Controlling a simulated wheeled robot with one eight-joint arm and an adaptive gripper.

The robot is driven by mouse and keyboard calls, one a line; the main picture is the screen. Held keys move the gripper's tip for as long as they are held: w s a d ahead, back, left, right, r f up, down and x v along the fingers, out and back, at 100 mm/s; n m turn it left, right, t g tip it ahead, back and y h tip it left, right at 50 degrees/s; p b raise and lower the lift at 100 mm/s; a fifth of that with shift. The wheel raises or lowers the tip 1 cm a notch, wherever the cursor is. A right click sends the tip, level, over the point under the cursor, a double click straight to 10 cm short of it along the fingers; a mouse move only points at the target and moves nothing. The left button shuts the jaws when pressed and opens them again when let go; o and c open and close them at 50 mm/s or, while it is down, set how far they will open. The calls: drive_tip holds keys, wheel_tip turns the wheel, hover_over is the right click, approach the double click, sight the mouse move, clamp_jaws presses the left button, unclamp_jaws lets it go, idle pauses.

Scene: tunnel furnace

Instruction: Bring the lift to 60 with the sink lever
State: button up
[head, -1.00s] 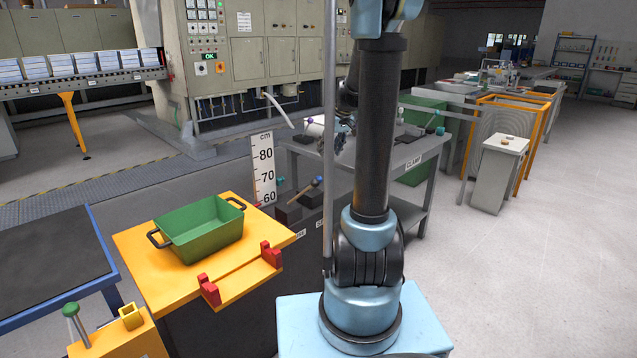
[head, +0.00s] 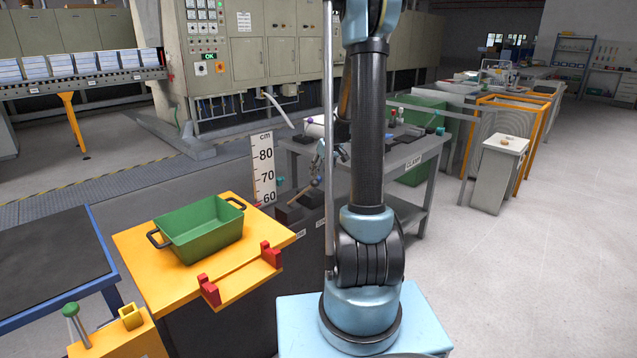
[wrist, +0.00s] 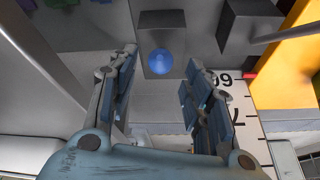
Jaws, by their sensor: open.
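The lift is a yellow platform (head: 150,275) beside a white cm scale (head: 263,170) marked 80, 70 and 60. Its far corner is near the 60 mark; a small red mark also shows by the 60 in the wrist view (wrist: 251,76). A lever (head: 309,187) with a blue knob (wrist: 160,61) stands on a dark block behind the platform; I cannot read its label. My gripper (head: 326,155) is just above this lever. In the wrist view my gripper (wrist: 160,75) is open, with the knob between and beyond its fingertips, no contact visible.
A green bin (head: 200,235) sits on the platform behind two red stops (head: 210,290). A green-knobbed lever (head: 72,312) stands at the lower left. Open floor lies to the right.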

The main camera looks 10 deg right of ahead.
sight(319, 178)
drive_tip(key=shift+x, duration=2.65)
drive_tip(key=shift+c, duration=0.6)
clamp_jaws()
